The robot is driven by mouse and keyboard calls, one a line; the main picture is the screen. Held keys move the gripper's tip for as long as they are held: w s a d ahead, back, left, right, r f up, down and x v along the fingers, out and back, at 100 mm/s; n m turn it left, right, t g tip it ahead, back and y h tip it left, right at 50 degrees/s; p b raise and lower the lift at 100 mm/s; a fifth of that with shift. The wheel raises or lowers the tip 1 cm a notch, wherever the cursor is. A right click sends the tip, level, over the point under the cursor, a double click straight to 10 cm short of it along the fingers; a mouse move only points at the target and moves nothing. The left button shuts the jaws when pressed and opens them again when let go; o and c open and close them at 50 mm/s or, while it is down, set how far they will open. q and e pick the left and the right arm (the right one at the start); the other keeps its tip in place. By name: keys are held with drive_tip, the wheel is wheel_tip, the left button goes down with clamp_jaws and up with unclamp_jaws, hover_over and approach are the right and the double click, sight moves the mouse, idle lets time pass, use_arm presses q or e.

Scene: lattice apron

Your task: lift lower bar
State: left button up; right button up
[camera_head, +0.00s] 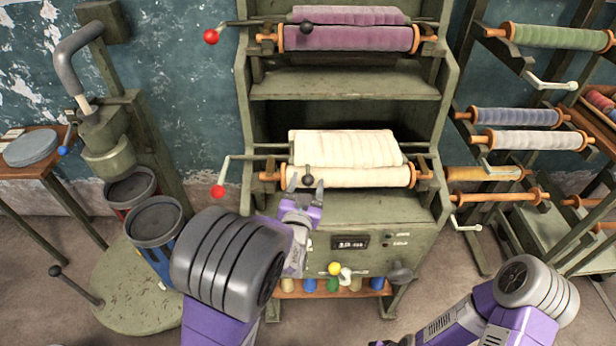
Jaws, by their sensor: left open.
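The machine (345,85) stands in the middle, with an upper purple roll (350,38) and a lower cream roll (365,178) on orange-ended rods. A dark knob (308,180) sits at the front of the lower cream roll; I cannot clearly see the bar it belongs to. My left gripper (305,188) is open, its fingers to either side of this knob; I cannot tell whether they touch it. My right arm comes in at lower right. Only a dark edge, possibly its gripper, shows at the bottom border, so its jaws are unclear.
Red-ended cranks (218,191) stick out left of the machine. A control panel (375,242) with a yellow knob (334,268) lies below the lower roll. A press with buckets (155,222) stands at left, and a rack of coloured rolls (540,140) at right.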

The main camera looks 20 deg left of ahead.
use_arm(q)
drive_tip(key=shift+w, duration=1)
clamp_jaws()
